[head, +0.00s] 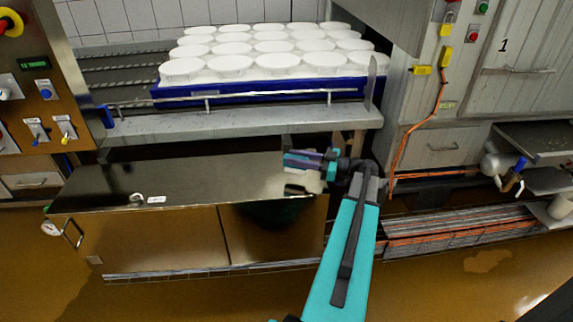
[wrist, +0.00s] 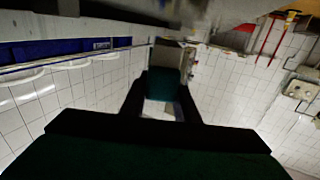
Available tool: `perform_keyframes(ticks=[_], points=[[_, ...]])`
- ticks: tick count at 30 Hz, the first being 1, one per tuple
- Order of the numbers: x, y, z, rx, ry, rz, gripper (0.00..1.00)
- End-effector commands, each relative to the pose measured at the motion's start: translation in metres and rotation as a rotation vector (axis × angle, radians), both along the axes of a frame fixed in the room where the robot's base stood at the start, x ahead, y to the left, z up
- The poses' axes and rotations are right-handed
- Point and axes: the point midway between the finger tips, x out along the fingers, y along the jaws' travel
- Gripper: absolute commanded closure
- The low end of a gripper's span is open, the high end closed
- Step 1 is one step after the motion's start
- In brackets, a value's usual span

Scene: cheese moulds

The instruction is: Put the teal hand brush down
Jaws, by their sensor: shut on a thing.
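In the wrist view, the dark teal hand brush (wrist: 163,82) is between the two black fingers of my gripper (wrist: 160,98), which is shut on it. A pale part shows between the fingers below the teal part. In the head view, my gripper (head: 306,163) is at the end of my teal arm, above the right part of the low steel worktop (head: 190,178). The brush is too small and dark there to separate clearly from the gripper. It appears held up, apart from the worktop.
Several white round moulds (head: 232,63) stand in a blue tray (head: 255,89) on the steel bench behind. A metal rail (head: 205,97) runs along its front. A control panel (head: 38,85) stands left; cabinets and orange cables (head: 420,120) are right.

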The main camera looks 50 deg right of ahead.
Motion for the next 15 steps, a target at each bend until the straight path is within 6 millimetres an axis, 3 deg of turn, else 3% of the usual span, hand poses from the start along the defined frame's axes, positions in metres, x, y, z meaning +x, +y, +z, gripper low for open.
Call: perform_keyframes(ticks=[6,15], points=[[0.028,0.007,-0.002,0.000,0.000,0.001,0.96],[0.033,0.008,-0.003,0.000,0.000,0.000,0.96]])
